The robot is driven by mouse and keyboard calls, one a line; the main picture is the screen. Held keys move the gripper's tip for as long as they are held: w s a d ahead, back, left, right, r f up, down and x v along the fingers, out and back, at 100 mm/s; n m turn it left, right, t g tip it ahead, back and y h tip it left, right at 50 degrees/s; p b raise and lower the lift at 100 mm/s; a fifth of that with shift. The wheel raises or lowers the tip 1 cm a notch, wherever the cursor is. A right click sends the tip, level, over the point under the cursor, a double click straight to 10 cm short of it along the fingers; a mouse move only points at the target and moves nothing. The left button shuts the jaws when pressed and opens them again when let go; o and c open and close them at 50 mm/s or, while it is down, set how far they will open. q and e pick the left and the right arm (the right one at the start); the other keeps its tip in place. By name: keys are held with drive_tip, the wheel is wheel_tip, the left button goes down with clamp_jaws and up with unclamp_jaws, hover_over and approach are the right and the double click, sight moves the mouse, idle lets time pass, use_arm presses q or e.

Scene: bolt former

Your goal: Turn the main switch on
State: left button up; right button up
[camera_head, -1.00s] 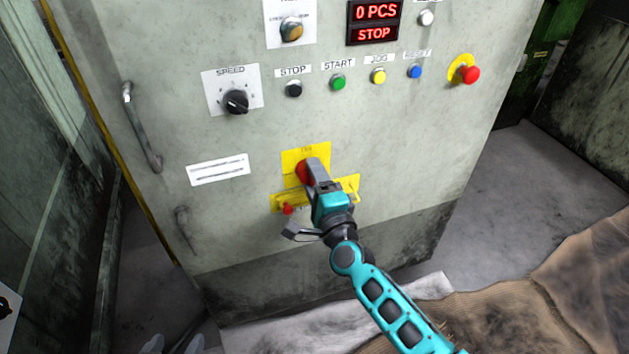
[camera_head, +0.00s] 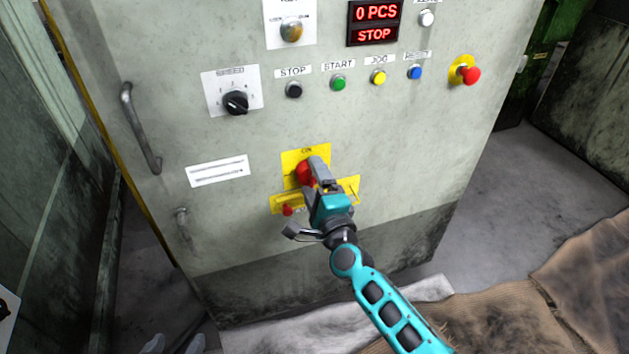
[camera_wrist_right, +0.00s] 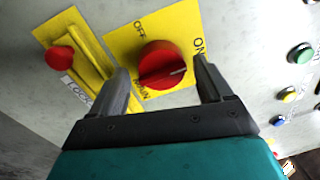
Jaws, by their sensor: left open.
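The main switch is a red rotary knob (camera_head: 304,173) on a yellow plate (camera_head: 291,157) low on the grey cabinet front. In the right wrist view the red knob (camera_wrist_right: 160,63) carries a white mark pointing right, roughly toward the ON side of the plate; OFF is printed at the upper edge. My right gripper (camera_head: 319,172) is in front of the knob and partly hides it. In the wrist view its two fingers (camera_wrist_right: 163,86) are apart, on either side of the knob, with visible gaps to it. My left gripper is out of view.
A yellow lock bar (camera_wrist_right: 82,55) with a small red knob (camera_wrist_right: 60,60) sits beside the switch plate. Above are a speed dial (camera_head: 236,102), several push buttons, a red emergency stop (camera_head: 470,75) and a display (camera_head: 374,22) reading 0 PCS, STOP. A door handle (camera_head: 141,127) projects at the left.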

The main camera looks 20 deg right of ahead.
use_arm(q)
drive_tip(key=shift+s+a+r+p, duration=0.1)
drive_tip(key=shift+a+r+p, duration=0.25)
drive_tip(key=shift+p, duration=0.4)
use_arm(e)
drive_tip(key=s, duration=1.2)
drive_tip(key=shift+s+d+f, duration=0.2)
drive_tip(key=shift+s+f, duration=0.2)
drive_tip(key=shift+f, duration=0.05)
use_arm(q)
drive_tip(key=shift+d, duration=0.1)
